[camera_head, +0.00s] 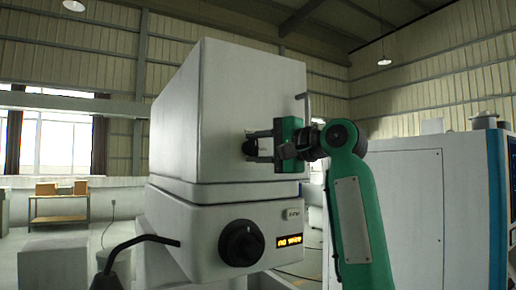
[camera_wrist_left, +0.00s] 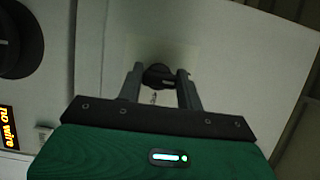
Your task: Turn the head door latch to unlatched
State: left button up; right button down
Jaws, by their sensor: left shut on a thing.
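The head door latch (camera_wrist_left: 160,76), a small dark rounded knob, sits on the pale machine head (camera_head: 235,95). In the wrist view it lies between the two grey fingers of my left gripper (camera_wrist_left: 158,86), with a small mark on the panel below it. In the head view my left gripper (camera_head: 252,146), with its green body, reaches the right part of the head's front face. Its fingers are shut on the latch and largely cover it there. The latch's exact angle is hard to read. My right gripper is not in view.
Below the head, a large black dial (camera_head: 242,243) and an orange lit display (camera_head: 289,241) reading "no wire" sit on the lower housing. A vertical grey handle (camera_head: 307,106) stands beside the gripper. A white cabinet (camera_head: 420,200) is at right; a far table (camera_head: 58,205) holds boxes.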

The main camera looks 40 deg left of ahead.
pick_arm(q)
jog(key=o, duration=1)
jog(key=shift+d, duration=0.3)
jog(key=d+b, duration=0.1)
jog(key=d, duration=0.3)
jog(key=w+d+b, duration=0.1)
jog(key=d, duration=0.3)
jog(key=d+b, duration=0.1)
jog(key=d, duration=0.4)
jog(key=shift+w+d+b, duration=0.1)
jog(key=shift+w+b, duration=0.15)
jog(key=shift+b, duration=0.1)
